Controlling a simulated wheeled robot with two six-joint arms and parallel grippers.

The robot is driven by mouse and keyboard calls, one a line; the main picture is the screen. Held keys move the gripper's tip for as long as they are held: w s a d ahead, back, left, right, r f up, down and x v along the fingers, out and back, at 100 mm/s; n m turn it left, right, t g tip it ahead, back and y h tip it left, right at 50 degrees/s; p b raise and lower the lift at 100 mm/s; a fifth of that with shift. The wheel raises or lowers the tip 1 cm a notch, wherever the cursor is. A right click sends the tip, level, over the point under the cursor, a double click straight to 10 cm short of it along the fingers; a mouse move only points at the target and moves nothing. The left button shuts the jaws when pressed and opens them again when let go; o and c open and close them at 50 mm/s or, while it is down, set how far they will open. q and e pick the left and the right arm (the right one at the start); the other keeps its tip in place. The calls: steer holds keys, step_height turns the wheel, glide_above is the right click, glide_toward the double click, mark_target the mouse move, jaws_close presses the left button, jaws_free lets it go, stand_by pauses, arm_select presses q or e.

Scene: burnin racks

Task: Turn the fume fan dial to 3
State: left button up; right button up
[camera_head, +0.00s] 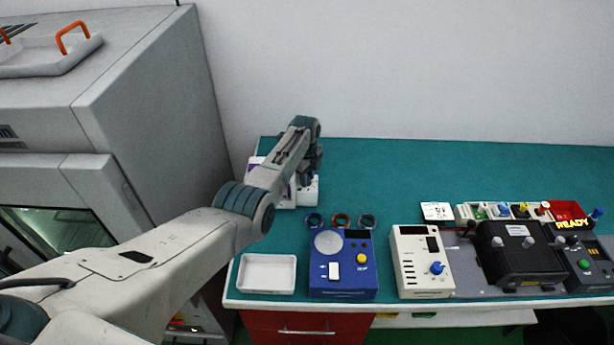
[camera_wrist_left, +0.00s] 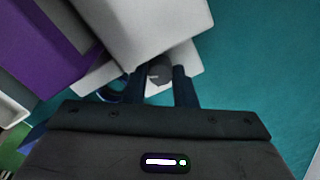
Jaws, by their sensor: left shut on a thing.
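A pale unit (camera_head: 309,196) stands at the back left of the teal bench, largely hidden behind my left arm. It also shows in the left wrist view as a light grey block with a paler base (camera_wrist_left: 192,60). A small dark grey round dial (camera_wrist_left: 158,74) sits on that base, between my fingers. My left gripper (camera_wrist_left: 158,88) is shut on the dial. In the head view this gripper (camera_head: 308,178) points down at the unit, and the dial is hidden. The dial's number marks cannot be read. My right gripper is not in view.
A purple-and-white box (camera_head: 256,162) is close beside the unit. In front are three small rings (camera_head: 341,220), a white tray (camera_head: 267,259), a blue box (camera_head: 326,285) and a cream control box (camera_head: 408,267). A large grey cabinet (camera_head: 160,110) stands left. The back right bench is clear.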

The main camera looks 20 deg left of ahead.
arm_select(q)
steer(key=o, duration=0.7)
steer(key=shift+r, duration=0.1)
step_height(320, 180, up, 11)
steer(key=b, duration=0.3)
steer(key=shift+s, duration=0.15)
